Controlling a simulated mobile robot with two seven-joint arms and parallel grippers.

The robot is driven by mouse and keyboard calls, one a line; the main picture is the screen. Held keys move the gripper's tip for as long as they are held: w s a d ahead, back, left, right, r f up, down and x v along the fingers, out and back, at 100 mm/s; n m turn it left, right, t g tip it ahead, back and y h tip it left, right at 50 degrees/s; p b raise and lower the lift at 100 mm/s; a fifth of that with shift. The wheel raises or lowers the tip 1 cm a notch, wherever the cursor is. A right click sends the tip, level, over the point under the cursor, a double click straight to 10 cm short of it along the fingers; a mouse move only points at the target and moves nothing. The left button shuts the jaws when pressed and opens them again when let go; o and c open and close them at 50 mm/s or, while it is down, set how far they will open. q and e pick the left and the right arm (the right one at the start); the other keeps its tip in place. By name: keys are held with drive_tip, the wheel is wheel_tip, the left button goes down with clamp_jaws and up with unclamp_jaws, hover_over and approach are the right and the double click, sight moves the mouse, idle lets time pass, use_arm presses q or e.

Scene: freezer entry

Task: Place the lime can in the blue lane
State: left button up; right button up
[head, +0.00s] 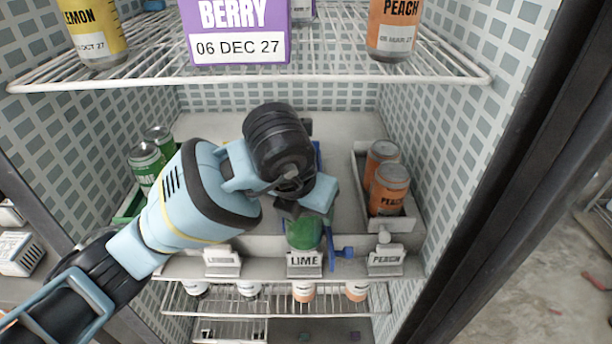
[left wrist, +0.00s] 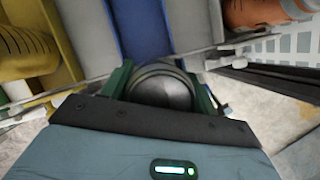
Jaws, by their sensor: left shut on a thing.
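The lime can, a green can, shows below my left gripper (head: 304,208) in the head view, just behind the LIME tag (head: 304,262). Much of the can is hidden by the gripper and the shelf front. In the left wrist view its dark round end (left wrist: 162,88) sits between the two green fingers, which are shut on it. The blue lane (left wrist: 145,32) runs straight beyond the can in that view. In the head view only bits of blue (head: 343,252) show beside the can. I cannot tell whether the can touches the lane floor. My right gripper is not in view.
Orange peach cans (head: 388,188) stand in the lane at the right. Other green cans (head: 146,162) stand at the left. A wire shelf (head: 330,68) with a purple berry box (head: 238,25) hangs above. The LEMON tag (head: 222,262) and PEACH tag (head: 385,259) flank the LIME tag.

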use_arm(q)
drive_tip(key=w, duration=0.8)
drive_tip(key=shift+w+r, duration=0.1)
drive_tip(key=shift+w, duration=0.4)
drive_tip(key=shift+f, duration=0.3)
drive_tip(key=o, duration=1.2)
drive_tip(key=shift+f, duration=0.2)
drive_tip(key=shift+r, duration=0.5)
drive_tip(key=shift+s+a+r, duration=0.15)
drive_tip(key=shift+s+a, duration=0.05)
drive_tip(key=shift+s, duration=0.25)
drive_tip(key=s+a, duration=0.1)
drive_tip(key=s, duration=0.2)
drive_tip(key=s+a, duration=0.2)
drive_tip(key=s, duration=0.2)
drive_tip(key=s+a, duration=0.2)
drive_tip(key=s, duration=0.1)
drive_tip(key=shift+s+a, duration=0.15)
drive_tip(key=shift+s, duration=0.05)
